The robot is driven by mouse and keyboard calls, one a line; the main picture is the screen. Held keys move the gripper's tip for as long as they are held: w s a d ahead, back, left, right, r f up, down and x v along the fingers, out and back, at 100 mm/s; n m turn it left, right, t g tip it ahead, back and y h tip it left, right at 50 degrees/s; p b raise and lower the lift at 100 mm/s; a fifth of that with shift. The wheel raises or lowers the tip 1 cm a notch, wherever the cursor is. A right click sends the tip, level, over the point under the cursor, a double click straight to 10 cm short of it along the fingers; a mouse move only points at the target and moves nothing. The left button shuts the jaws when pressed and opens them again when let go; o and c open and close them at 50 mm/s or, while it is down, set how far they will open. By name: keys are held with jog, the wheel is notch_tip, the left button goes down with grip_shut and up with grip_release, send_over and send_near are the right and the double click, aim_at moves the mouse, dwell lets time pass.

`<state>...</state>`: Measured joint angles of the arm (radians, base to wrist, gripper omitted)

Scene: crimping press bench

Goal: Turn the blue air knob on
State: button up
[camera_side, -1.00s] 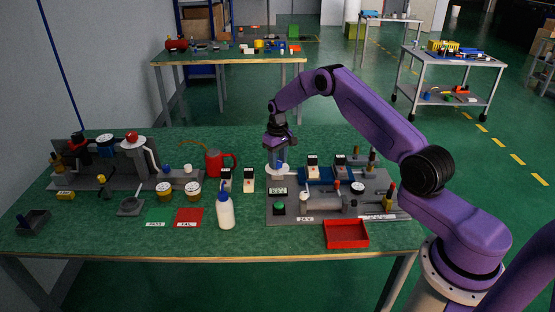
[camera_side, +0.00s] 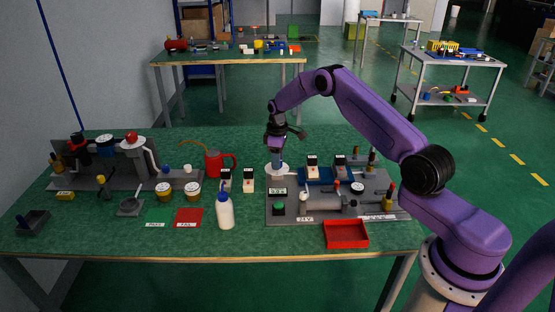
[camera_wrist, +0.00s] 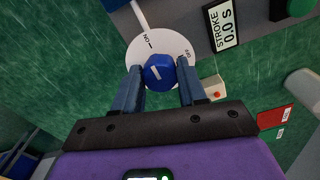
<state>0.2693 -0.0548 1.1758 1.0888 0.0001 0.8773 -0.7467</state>
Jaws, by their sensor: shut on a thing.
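The blue air knob (camera_wrist: 159,70) sits on a round white dial (camera_wrist: 176,44) marked ON and OFF in the wrist view. My gripper (camera_wrist: 160,76) is shut on the knob, one finger on each side of it. The knob's white mark lies on its upper left face, nearer ON than OFF; whether it lines up exactly with ON I cannot tell. In the side view my gripper (camera_side: 276,160) points down over the white dial (camera_side: 269,170), at the left back corner of the grey press plate. My fingers hide most of the knob there.
A STROKE display (camera_wrist: 224,22) reading 0.0 S is close to the dial. A red bin (camera_side: 346,234) lies at the front edge.

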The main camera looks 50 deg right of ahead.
dwell(0.3)
jog(key=o, duration=1.1)
jog(key=shift+c, duration=0.2)
jog(key=shift+r, duration=0.15)
notch_tip(320, 180, up, 17)
jog(key=shift+r, duration=0.1)
